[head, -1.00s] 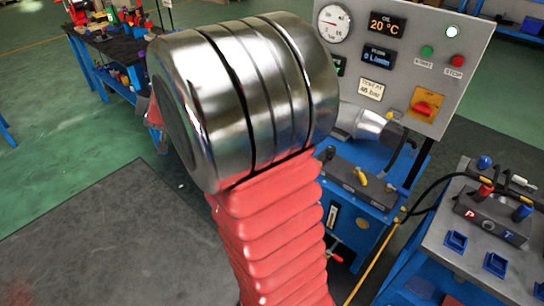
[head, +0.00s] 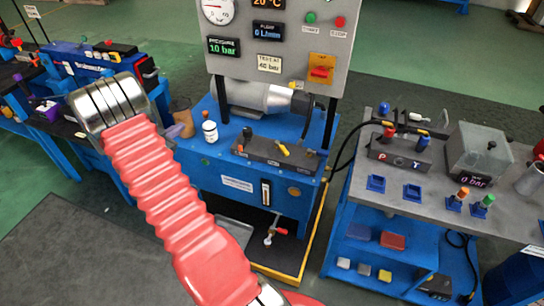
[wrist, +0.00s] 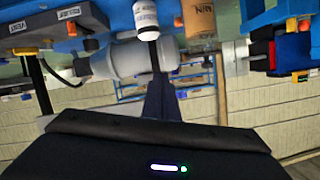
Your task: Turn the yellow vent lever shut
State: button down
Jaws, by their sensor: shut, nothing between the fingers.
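The yellow vent lever (head: 284,150) appears to be the small yellow handle on the dark valve block (head: 262,156), on the blue power unit in the head view. It points at a slant across the block; its exact setting is too small to tell. In the wrist view a VENT label (wrist: 20,27) shows at the upper left, but I cannot make out the lever clearly there. My gripper (wrist: 160,80) shows dark in the wrist view, fingers together and empty, below a white bottle. In the head view my arm mostly hides it, left of the block and apart from the lever.
A white bottle (head: 210,131) stands on the blue unit (head: 235,185), left of the valve block. A grey gauge panel (head: 290,45) rises behind. A grey bench (head: 465,195) with fittings stands right. A cluttered blue bench is at left. Dark floor is clear at lower left.

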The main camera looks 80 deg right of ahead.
aim_at(282, 152)
jog(key=s+f+m+g+y, duration=0.1)
jog(key=s+f+g, duration=0.5)
jog(key=s, duration=0.6)
jog(key=s+f+m+g+y, duration=0.1)
jog(key=s+f+m+g, duration=0.3)
jog(key=s, duration=0.8)
notch_tip(282, 152, down, 4)
jog(key=g, duration=0.2)
jog(key=shift+g+y, duration=0.3)
jog(key=shift+g, duration=0.1)
jog(key=shift+f, duration=0.1)
jog(key=x, duration=1.4)
jog(key=shift+w+d, duration=0.1)
jog(key=shift+a, duration=0.3)
jog(key=shift+d, duration=0.25)
